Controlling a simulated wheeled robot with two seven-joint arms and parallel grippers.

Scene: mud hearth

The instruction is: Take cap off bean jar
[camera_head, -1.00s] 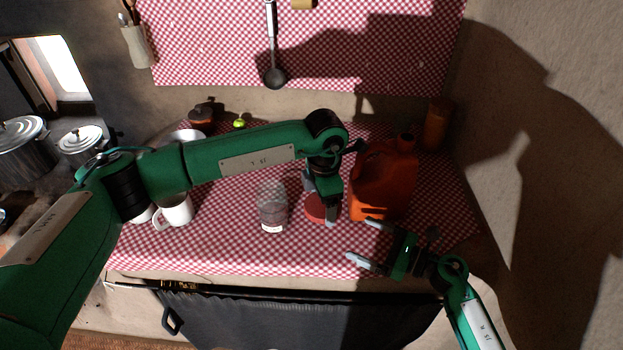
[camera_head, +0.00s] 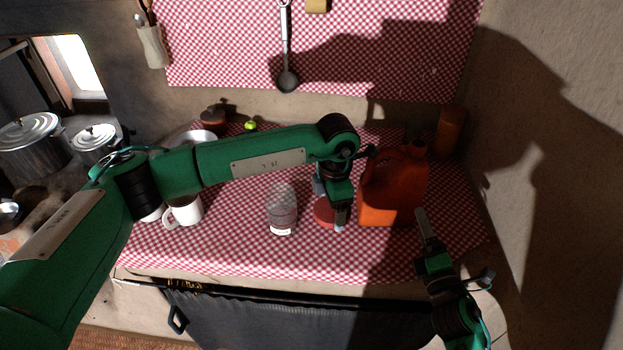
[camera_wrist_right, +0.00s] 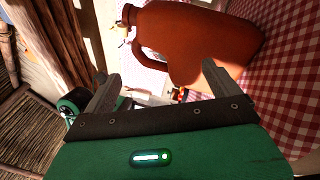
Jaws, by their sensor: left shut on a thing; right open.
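A clear glass jar (camera_head: 282,212) stands upright on the checked cloth; its top looks uncovered. A red round cap (camera_head: 324,212) is just right of the jar, apart from it. My left gripper (camera_head: 331,207) is shut on the red cap and partly hides it; whether the cap touches the cloth, I cannot tell. My right gripper (camera_head: 424,225) is open and empty near the counter's front right, beside the orange jug. Its two fingers also show in the right wrist view (camera_wrist_right: 163,88).
An orange jug (camera_head: 391,190) stands right of the cap, close to both grippers; it fills the top of the right wrist view (camera_wrist_right: 195,45). A white mug (camera_head: 186,212) stands left of the jar. An orange-brown canister (camera_head: 450,132) is at the back right. The cloth before the jar is clear.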

